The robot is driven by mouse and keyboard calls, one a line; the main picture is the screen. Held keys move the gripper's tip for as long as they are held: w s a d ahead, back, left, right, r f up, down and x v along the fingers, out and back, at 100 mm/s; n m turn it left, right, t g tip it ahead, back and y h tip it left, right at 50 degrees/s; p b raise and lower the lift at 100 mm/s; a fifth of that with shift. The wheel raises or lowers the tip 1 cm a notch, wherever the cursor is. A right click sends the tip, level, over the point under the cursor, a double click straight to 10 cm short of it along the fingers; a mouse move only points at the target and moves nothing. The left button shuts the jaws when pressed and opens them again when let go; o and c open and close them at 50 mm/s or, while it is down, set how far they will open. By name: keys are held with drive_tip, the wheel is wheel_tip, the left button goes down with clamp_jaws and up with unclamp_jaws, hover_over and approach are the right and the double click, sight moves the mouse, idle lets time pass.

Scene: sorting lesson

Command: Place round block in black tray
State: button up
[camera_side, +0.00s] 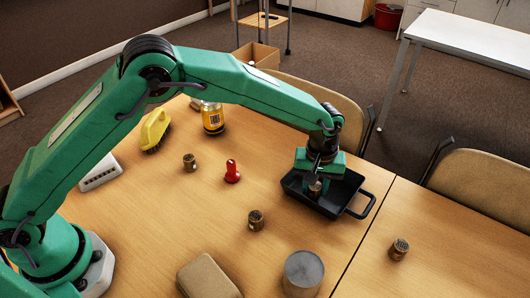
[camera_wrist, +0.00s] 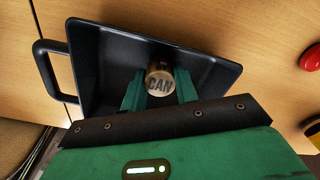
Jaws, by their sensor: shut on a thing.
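A small round block (camera_side: 315,190), brown with a lettered top, is between the fingers of my gripper (camera_side: 316,181). In the wrist view the block (camera_wrist: 160,84) shows the letters "CAN" on its end, and both green fingers press on its sides. The black tray (camera_side: 338,206) lies on the table under my gripper, with its handle to the right. The block is over or within the tray's inside; I cannot tell whether it touches the floor of the tray. In the wrist view the tray (camera_wrist: 98,62) surrounds the fingers and block.
Similar small round blocks stand at the left (camera_side: 190,162), front middle (camera_side: 256,221) and right (camera_side: 399,249).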

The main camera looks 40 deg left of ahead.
drive_tip(key=shift+f, duration=0.1)
drive_tip(key=o, duration=0.9)
drive_tip(key=shift+o, duration=0.2)
wheel_tip(320, 180, up, 12)
idle(0.8)
